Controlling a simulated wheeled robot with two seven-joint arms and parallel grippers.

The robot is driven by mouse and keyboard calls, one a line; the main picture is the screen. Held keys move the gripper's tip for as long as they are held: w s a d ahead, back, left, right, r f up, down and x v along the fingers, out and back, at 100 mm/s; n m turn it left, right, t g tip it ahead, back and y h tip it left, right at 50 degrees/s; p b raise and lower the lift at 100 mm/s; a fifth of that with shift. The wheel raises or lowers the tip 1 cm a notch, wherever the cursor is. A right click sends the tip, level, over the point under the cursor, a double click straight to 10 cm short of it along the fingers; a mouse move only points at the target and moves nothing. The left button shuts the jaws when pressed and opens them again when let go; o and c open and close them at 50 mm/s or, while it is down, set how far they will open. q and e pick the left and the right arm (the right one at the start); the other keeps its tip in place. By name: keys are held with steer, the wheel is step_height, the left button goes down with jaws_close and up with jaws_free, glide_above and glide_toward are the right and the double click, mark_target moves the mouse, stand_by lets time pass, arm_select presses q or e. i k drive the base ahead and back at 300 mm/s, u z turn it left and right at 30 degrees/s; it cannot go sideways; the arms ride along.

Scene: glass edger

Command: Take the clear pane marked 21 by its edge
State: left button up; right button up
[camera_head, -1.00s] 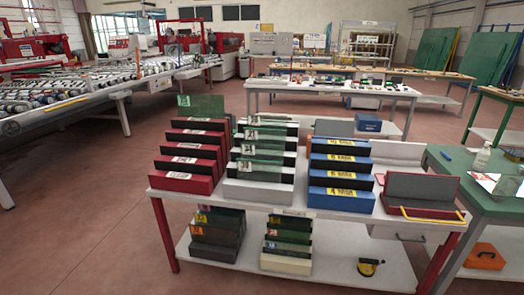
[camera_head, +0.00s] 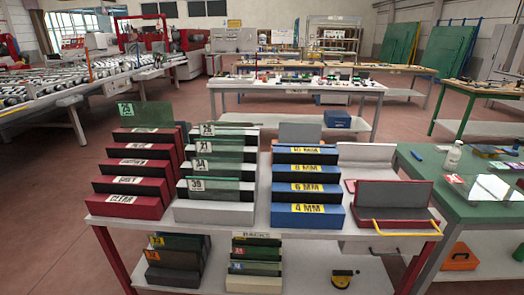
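Greenish see-through panes (camera_head: 235,149) stand in the slots of a white stepped rack (camera_head: 213,212) in the middle of the table. Each has a white number tag at its upper left. The second tag from the back (camera_head: 204,148) looks like 21, but it is small and I cannot be sure. The panes' upper edges show, and their lower parts are hidden in the slots. Another green pane (camera_head: 150,115) with a tag stands at the back of the red stepped rack (camera_head: 127,207) to the left. Neither of my grippers is in view.
A blue rack (camera_head: 305,217) with millimetre labels stands right of the white one. The lower shelf (camera_head: 310,280) holds more panes in racks. A green table (camera_head: 460,205) with a bottle (camera_head: 453,155) adjoins at right.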

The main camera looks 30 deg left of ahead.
mark_target(204, 148)
steer(key=z, duration=0.1)
steer(key=i, duration=0.85)
steer(key=u, duration=0.7)
steer(key=i, duration=0.55)
steer(key=u, duration=0.4)
